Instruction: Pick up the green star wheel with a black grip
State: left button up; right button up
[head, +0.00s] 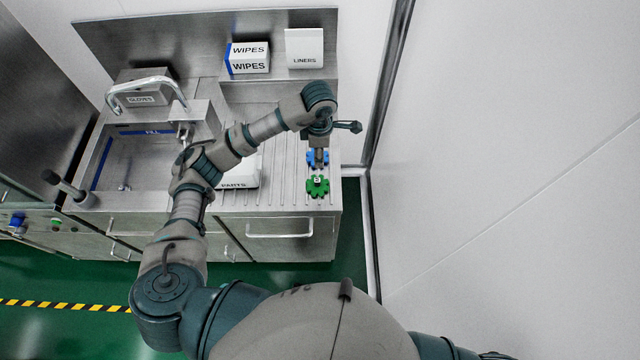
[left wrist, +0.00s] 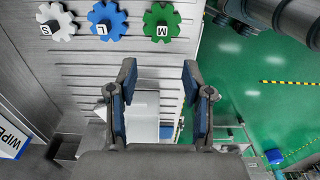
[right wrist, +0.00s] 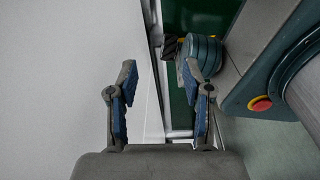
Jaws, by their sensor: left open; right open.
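The green star wheel (head: 317,187) lies on the ribbed steel counter (head: 285,190) near its front right corner. The left wrist view shows it (left wrist: 172,19) at the top, with a black grip and a label M. A blue wheel (left wrist: 107,20) marked L and a grey wheel (left wrist: 57,20) marked S lie in a row beside it. In the head view the blue wheel (head: 312,158) is just behind the green one; my arm hides the grey one. My left gripper (left wrist: 157,75) is open and empty, apart from the wheels. My right gripper (right wrist: 157,75) is open and empty beside a pale wall.
A white PARTS container (head: 240,175) stands on the counter left of the wheels, partly behind my left arm. A sink with a curved faucet (head: 145,82) is farther left. A WIPES box (head: 249,58) and LINERS box (head: 304,47) stand at the back. A wall (head: 510,130) bounds the right.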

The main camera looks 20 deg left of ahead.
pick_arm(q)
jog(key=p, duration=0.2)
send_over(317, 179)
jog(key=f, duration=0.9)
jog(key=shift+w+a+f, duration=0.1)
jog(key=shift+w+a, duration=0.05)
jog(key=shift+a, duration=0.2)
jog(key=shift+f, duration=0.4)
jog(key=f, duration=0.2)
jog(key=d+f+p, duration=0.1)
jog(key=f, duration=0.1)
jog(key=shift+s+d+f, duration=0.2)
jog(key=shift+f, duration=0.2)
jog(key=shift+a+f, duration=0.15)
jog(key=shift+f, duration=0.1)
jog(key=shift+a, duration=0.3)
jog(key=c, duration=0.7)
grip_shut()
jog(key=shift+d, duration=0.2)
pick_arm(e)
jog(key=a+r, duration=0.2)
jog(key=r, duration=0.1)
jog(key=shift+a+r, duration=0.2)
jog(key=shift+r, duration=0.1)
